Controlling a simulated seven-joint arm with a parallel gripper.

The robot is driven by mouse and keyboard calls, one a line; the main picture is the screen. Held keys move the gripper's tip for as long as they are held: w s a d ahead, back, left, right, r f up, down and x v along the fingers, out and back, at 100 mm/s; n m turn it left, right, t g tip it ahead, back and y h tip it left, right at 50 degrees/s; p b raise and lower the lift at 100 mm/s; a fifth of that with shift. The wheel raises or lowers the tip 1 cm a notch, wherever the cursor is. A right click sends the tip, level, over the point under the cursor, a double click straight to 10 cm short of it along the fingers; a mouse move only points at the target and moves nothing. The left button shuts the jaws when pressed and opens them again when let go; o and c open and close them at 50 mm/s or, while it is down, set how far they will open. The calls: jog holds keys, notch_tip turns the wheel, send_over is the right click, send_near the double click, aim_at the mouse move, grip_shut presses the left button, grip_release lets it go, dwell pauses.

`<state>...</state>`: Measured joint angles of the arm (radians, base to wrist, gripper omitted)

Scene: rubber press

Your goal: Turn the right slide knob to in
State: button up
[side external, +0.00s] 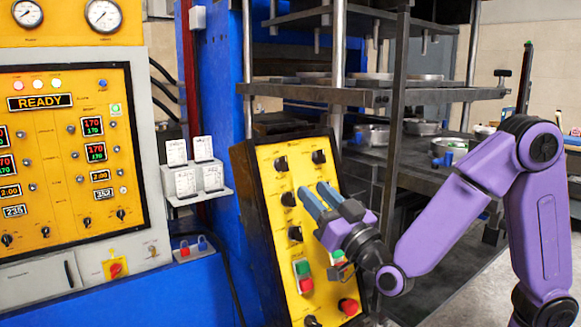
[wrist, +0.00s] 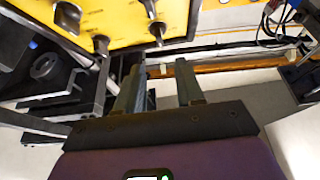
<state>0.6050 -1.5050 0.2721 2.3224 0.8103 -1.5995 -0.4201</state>
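A tilted yellow control panel (side external: 268,215) with a black frame carries black knobs; its labels are too small to read. One knob (side external: 319,156) is at the upper right, another (side external: 281,163) at the upper left, with two more below it. I cannot tell by label which is the right slide knob. My gripper (side external: 314,189) is in front of the panel, fingers spread and empty, hiding part of the right column. In the wrist view my gripper (wrist: 161,72) shows a clear gap between its fingers, and a dark knob (wrist: 158,32) stands just beyond that gap.
Green and red buttons (side external: 303,275) and a red button (side external: 348,306) sit low on the panel, near my wrist. Press columns (side external: 337,70) and platens stand behind. A second yellow panel reading READY (side external: 75,160) is at the left.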

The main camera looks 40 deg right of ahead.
aim_at(286, 162)
jog(key=x, duration=0.9)
jog(key=shift+w+r, duration=0.15)
jog(key=shift+w, duration=0.1)
grip_shut()
